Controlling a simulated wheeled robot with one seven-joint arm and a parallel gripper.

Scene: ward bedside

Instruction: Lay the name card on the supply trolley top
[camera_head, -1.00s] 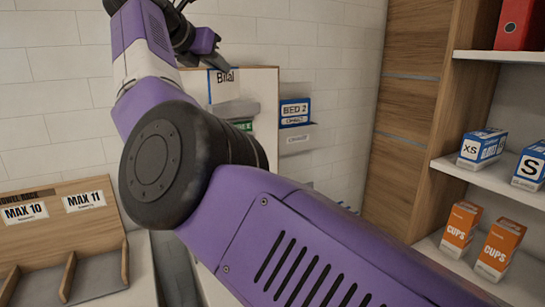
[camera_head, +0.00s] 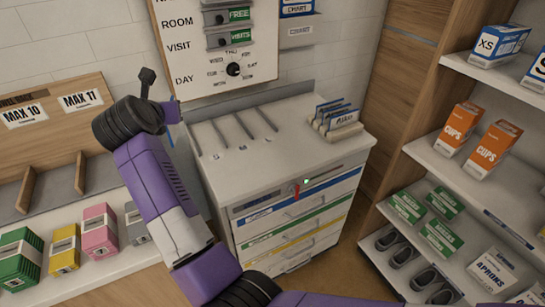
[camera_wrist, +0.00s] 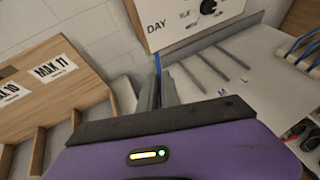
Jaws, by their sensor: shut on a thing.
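My gripper (camera_wrist: 158,92) is shut on a thin, blue-edged card (camera_wrist: 159,66), seen nearly edge-on between the fingers in the wrist view; its writing cannot be read. In the head view my gripper (camera_head: 171,112) is at the left, beside the trolley's back left corner, partly hidden by my wrist. The supply trolley top (camera_head: 270,145) is a pale surface to the right of my gripper. It also shows at the right of the wrist view (camera_wrist: 235,78). Several thin dark dividers and small letters lie on its left half.
A rack of blue-edged cards (camera_head: 337,122) stands on the trolley's right side. A board with a dial (camera_head: 233,69) rises behind the trolley. A wooden shelf unit with coloured boxes (camera_head: 100,230) is at left; stocked shelves (camera_head: 450,170) are at right. The trolley's front middle is clear.

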